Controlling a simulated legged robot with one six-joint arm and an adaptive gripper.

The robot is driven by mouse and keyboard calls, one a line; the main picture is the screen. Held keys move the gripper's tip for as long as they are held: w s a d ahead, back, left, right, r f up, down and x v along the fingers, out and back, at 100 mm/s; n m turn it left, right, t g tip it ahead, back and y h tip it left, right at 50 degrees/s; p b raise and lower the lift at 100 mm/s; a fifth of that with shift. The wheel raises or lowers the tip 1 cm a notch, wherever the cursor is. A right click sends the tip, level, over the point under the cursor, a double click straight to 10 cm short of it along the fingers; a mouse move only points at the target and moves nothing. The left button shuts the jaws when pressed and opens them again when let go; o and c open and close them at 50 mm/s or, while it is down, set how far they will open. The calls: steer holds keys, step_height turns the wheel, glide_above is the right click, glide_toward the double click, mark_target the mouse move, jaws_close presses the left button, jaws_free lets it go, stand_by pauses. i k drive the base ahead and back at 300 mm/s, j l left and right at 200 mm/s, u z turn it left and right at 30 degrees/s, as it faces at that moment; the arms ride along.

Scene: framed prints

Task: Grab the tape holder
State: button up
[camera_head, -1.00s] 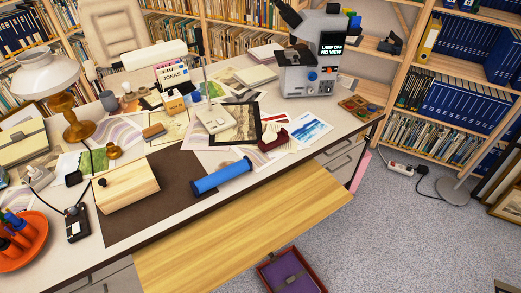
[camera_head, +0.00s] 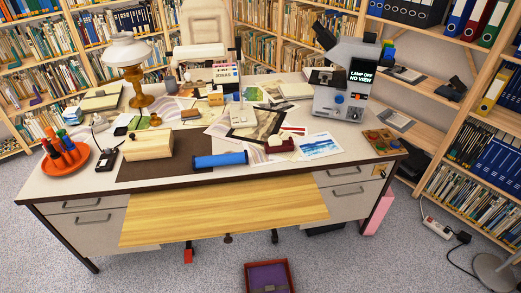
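The tape holder looks to be the small dark red dispenser (camera_head: 280,146) with a pale part on top. It sits on the desk (camera_head: 340,172) right of centre, near the front edge. It stands between a blue cylinder (camera_head: 220,159) on its left and a blue-and-white picture (camera_head: 319,146) on its right. A dark-framed print (camera_head: 243,134) lies just behind it. Nothing covers it from this side. My gripper is not in view.
A pulled-out wooden board (camera_head: 225,215) juts from the desk front. A microscope-like device (camera_head: 338,100) stands behind right. A wooden box (camera_head: 148,144) and an orange pen tray (camera_head: 66,160) are left. A purple-lined tray (camera_head: 268,277) lies on the floor.

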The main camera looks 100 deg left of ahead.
mark_target(275, 144)
steer(key=i+j+u, duration=0.15)
steer(key=i+u, duration=0.5)
steer(key=u, duration=0.15)
steer(key=i+u, duration=0.4)
steer(key=i+l+u, duration=0.15)
steer(key=u, duration=0.25)
steer(key=i+j+u, duration=0.2)
steer(key=i+u, duration=0.2)
steer(key=i+j+u, duration=0.1)
steer(key=i+u, duration=0.65)
steer(key=i+l+u, duration=0.15)
steer(key=i+u, duration=0.4)
steer(key=u, duration=0.3)
steer(key=i+l+u, duration=0.1)
steer(key=u, duration=0.35)
steer(key=i+l+u, duration=0.15)
steer(key=u, duration=0.35)
steer(key=i+u, duration=0.1)
steer(key=u, duration=0.3)
